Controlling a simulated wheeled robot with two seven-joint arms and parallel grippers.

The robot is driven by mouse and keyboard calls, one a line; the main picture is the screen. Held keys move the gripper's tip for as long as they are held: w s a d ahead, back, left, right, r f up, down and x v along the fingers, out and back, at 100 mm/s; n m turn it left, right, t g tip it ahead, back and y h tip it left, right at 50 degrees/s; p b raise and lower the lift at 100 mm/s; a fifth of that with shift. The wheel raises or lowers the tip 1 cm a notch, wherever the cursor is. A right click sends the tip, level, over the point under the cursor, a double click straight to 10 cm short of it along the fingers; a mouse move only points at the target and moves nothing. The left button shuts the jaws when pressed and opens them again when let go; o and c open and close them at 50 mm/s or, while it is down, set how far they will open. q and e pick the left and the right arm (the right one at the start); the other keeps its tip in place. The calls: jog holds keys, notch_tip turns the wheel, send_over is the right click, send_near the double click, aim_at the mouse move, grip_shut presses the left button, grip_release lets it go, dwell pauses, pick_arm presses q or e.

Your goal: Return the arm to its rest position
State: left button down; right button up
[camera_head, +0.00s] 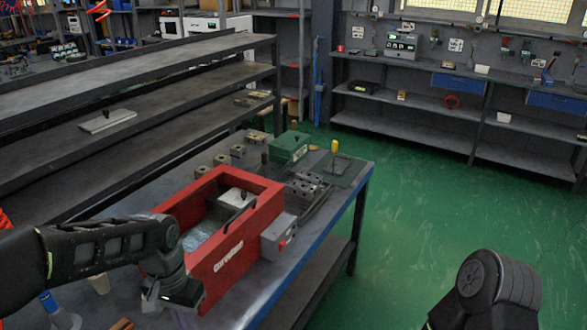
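My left arm comes in from the left, and its black wrist and gripper end (178,292) hang in front of the near left corner of the red box. The fingers are not clear, so I cannot tell whether they are open or shut. I cannot tell whether the arm touches the box. Part of my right arm (492,290) shows at the bottom right, over the green floor and apart from the table; its gripper is out of view.
A grey control unit (279,236) is on the box's right side. Behind it are several metal valve blocks (303,187), a green box (289,147) and a yellow-handled tool (334,148). Shelving (150,75) stands at the left. The green floor (440,215) at right is clear.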

pick_arm(q)
jog(key=w+d+f+n+t+h+b, duration=0.1)
jog(key=d+f+t+h, duration=0.1)
jog(key=d+f, duration=0.45)
jog(key=w+d+f+n+t+h, duration=0.15)
jog(key=d+f, duration=0.25)
jog(key=f, duration=0.5)
jog(key=s+d+f+n+g+b, duration=0.2)
jog(key=s+d+f, duration=0.2)
jog(key=s+f, duration=1.2)
jog(key=shift+s+f, duration=0.35)
jog(key=shift+s, duration=0.85)
jog(key=shift+n+g, duration=0.25)
